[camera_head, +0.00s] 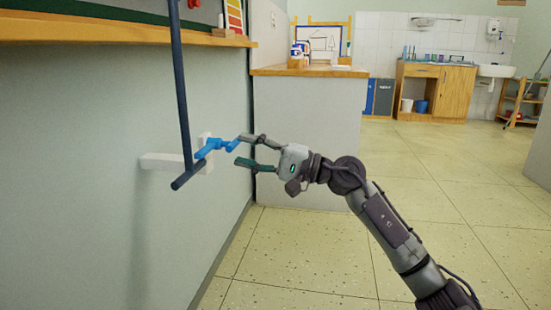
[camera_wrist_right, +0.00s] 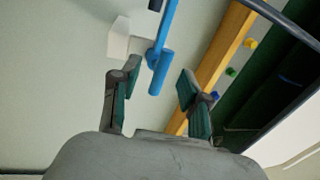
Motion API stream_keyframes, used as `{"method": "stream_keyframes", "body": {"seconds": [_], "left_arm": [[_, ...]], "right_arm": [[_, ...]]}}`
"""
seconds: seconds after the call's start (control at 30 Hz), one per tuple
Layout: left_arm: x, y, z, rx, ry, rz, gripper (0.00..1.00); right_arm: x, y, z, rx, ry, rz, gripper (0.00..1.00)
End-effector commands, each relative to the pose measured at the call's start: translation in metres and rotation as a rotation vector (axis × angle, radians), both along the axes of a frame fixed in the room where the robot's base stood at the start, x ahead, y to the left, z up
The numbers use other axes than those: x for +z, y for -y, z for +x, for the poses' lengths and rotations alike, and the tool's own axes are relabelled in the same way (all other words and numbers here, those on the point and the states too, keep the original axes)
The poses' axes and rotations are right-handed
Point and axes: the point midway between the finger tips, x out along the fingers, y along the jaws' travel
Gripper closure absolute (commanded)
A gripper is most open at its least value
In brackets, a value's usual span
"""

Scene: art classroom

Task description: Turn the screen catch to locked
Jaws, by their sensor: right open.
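The screen catch is a bright blue lever (camera_head: 216,147) by the wall at left, at the lower end of a dark blue upright bar (camera_head: 183,90). A white bracket (camera_head: 160,162) stands out from the wall behind it. My right gripper (camera_head: 239,152) is open, its fingers pointing left at the free end of the lever. In the right wrist view the blue catch (camera_wrist_right: 160,72) lies between the two spread fingertips, with visible space on either side. No grip on it shows. My left gripper is not in view.
A wooden ledge (camera_head: 120,31) runs along the wall above the catch. A counter with a wooden top (camera_head: 310,71) stands behind my right gripper. A cabinet (camera_head: 437,92) and a sink are far back. The tiled floor at right is clear.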

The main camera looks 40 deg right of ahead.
Motion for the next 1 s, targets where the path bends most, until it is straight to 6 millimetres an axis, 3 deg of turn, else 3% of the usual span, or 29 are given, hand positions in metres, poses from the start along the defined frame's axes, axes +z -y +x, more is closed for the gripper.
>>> {"method": "stream_keyframes", "body": {"seconds": [0.4, 1.0], "left_arm": [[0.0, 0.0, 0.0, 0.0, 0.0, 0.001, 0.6], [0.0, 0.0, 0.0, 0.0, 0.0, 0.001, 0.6]], "right_arm": [[-0.015, 0.047, -0.055, 0.0, -0.001, 0.001, 0.54], [-0.016, 0.053, -0.062, 0.0, 0.001, 0.001, 0.54]]}}
